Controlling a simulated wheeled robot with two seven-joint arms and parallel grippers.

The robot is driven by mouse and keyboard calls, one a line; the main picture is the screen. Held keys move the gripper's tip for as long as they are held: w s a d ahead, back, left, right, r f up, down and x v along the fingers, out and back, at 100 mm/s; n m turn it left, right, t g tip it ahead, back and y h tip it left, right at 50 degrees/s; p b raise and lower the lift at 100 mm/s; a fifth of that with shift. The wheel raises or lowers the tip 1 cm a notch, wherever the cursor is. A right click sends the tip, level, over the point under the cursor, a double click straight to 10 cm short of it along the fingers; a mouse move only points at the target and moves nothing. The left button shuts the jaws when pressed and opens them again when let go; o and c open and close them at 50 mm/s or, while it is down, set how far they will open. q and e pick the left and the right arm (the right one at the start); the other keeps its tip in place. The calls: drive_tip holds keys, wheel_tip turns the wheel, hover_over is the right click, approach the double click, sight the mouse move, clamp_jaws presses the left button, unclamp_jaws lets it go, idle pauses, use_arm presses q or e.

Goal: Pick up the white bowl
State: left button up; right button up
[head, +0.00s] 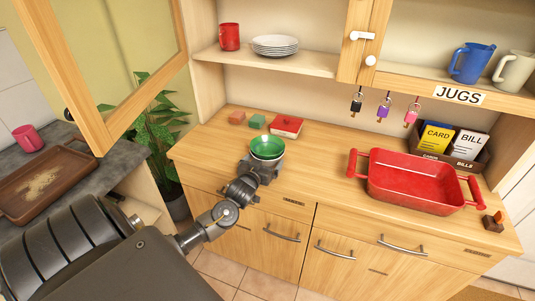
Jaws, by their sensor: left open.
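A small bowl stack stands near the front edge of the wooden counter. A green bowl (267,144) sits on top, and a white bowl (267,158) shows as a pale band below it. My left gripper (263,168) is open, at the near side of the stack and close to the white bowl. The gripper hides the stack's lower part, and I cannot tell whether it touches the bowl. My right gripper is not in view.
An open cabinet door (88,118) hangs at upper left. Counter between bowls and tray is clear.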

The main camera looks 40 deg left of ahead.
use_arm(q)
drive_tip(key=shift+x, duration=1.05)
drive_tip(key=shift+s, duration=0.1)
drive_tip(key=shift+c, duration=1.1)
drive_tip(key=c, duration=0.6)
drive_tip(key=shift+r, duration=0.1)
